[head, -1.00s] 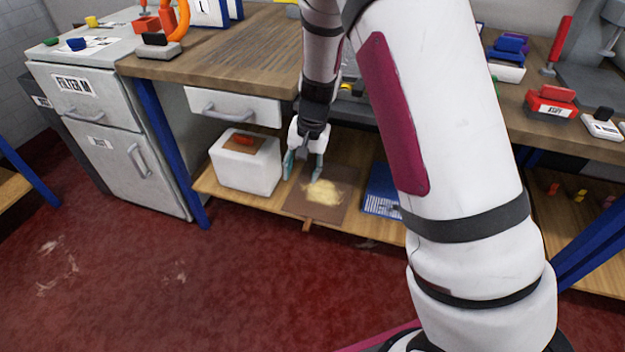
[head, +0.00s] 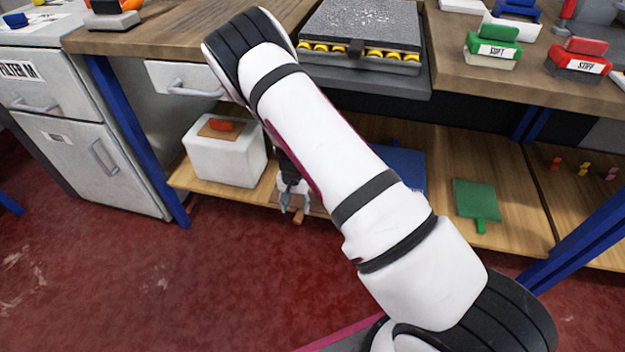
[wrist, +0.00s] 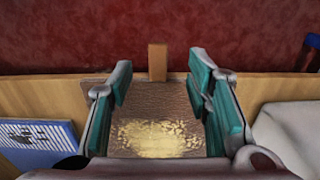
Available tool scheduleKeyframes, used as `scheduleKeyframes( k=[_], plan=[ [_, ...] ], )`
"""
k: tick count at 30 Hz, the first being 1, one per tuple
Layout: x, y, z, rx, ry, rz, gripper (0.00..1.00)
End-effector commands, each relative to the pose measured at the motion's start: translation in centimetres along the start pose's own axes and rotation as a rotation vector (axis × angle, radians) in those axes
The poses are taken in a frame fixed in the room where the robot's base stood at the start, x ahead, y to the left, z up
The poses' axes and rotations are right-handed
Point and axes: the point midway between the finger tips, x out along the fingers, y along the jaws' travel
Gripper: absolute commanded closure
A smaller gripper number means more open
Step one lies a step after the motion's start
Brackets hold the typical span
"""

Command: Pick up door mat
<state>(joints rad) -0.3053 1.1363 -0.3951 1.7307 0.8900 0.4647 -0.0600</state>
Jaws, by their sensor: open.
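The likely door mat is a brown mat (wrist: 172,102) with a tan, worn-looking patch and a wooden tab (wrist: 157,62) at its front edge. It lies on the low wooden shelf. In the head view my arm hides most of it, and the tab (head: 298,218) shows past the shelf edge. My gripper (wrist: 160,82) is open and empty, its teal-padded fingers apart on either side of the mat's middle, pointing toward the tab. In the head view my gripper (head: 295,206) is low at the shelf's front edge, by the tab. I cannot tell whether it touches the mat.
A white box (head: 222,165) stands left of the mat in the head view. A blue mat (head: 408,165) and a green mat (head: 475,198) lie to the right. The workbench top (head: 190,32) overhangs the shelf. The red floor (head: 220,290) in front is clear.

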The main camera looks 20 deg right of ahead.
Motion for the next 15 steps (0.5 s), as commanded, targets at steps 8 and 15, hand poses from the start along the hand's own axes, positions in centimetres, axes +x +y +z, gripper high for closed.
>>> scheduleKeyframes(
  k=[8,15],
  plan=[
    [1.8,0.0,0.0,-0.001,-0.001,0.0,0.55],
    [4.6,0.3,-0.4,0.0,-0.001,0.0,0.55]
  ],
)
